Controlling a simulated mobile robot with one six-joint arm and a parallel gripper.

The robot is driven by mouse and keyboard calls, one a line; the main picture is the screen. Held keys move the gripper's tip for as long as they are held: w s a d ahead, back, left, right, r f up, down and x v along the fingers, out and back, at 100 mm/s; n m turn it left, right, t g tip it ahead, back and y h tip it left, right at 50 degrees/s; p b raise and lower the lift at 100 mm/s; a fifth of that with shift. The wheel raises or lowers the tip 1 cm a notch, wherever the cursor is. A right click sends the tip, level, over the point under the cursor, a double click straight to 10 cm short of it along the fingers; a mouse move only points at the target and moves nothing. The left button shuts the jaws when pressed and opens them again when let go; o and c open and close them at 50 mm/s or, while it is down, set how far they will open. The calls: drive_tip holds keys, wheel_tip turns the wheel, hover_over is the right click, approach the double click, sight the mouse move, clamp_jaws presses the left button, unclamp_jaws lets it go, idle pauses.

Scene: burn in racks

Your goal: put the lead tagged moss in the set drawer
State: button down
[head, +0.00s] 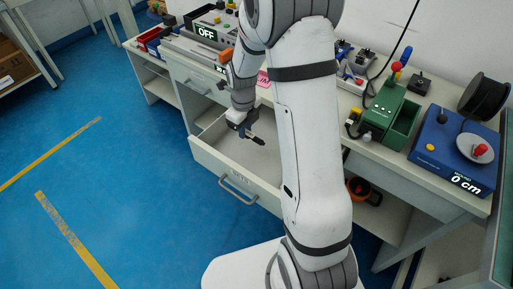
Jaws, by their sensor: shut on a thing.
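The open drawer (224,175) is pulled out of the bench front, with pale, mostly bare walls and floor. My gripper (251,135) points down over the inside of this drawer, near its middle. It is shut on a small dark thing (258,141), seemingly a lead, at or just above the drawer floor. I cannot make out a moss tag, and I cannot tell whether the thing touches the floor. My arm hides the right part of the drawer.
The bench top holds an instrument marked OFF (207,34), a green box device (389,117), a blue device reading 0 cm (452,150) and a black spool (485,97). An orange item (362,190) lies on the shelf below.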

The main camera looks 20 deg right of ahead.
sight(246, 149)
drive_tip(key=shift+f, duration=3.5)
drive_tip(key=shift+b, duration=0.3)
drive_tip(key=shift+f, duration=0.25)
drive_tip(key=c, duration=1.3)
unclamp_jaws()
drive_tip(key=shift+r, duration=0.1)
drive_tip(key=shift+c, duration=0.2)
